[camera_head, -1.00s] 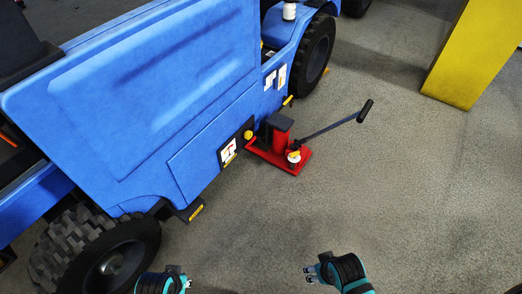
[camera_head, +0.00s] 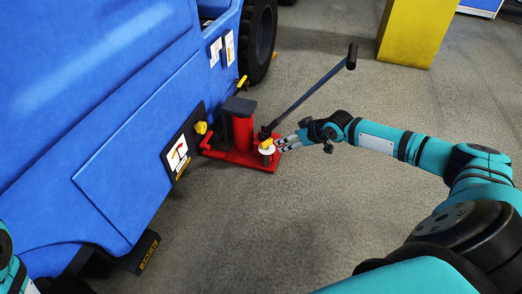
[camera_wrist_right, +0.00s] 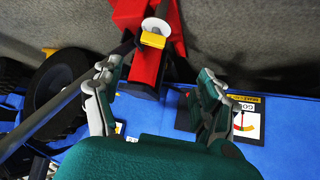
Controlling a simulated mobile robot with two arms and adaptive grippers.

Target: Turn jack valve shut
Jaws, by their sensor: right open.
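The red jack (camera_head: 240,155) stands on the floor against the blue vehicle, with a dark grey block on top and a long black-gripped lever. Its valve (camera_head: 267,147) has a yellow handle on a white round disc at the jack's near right end. In the right wrist view the yellow valve handle (camera_wrist_right: 153,40) is at top centre, beyond the fingertips. My right gripper (camera_head: 284,145) reaches in from the right, its fingers just beside the valve. In the wrist view the right gripper (camera_wrist_right: 155,76) is open and empty, fingers wide apart. Only part of my left arm shows at the lower left edge.
The blue vehicle (camera_head: 110,130) fills the left side, with a yellow knob (camera_head: 201,127) and a gauge label (camera_head: 177,153) near the jack. The lever (camera_head: 310,92) slants up behind my right gripper. A yellow block (camera_head: 415,30) stands behind. The grey floor is clear in front.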

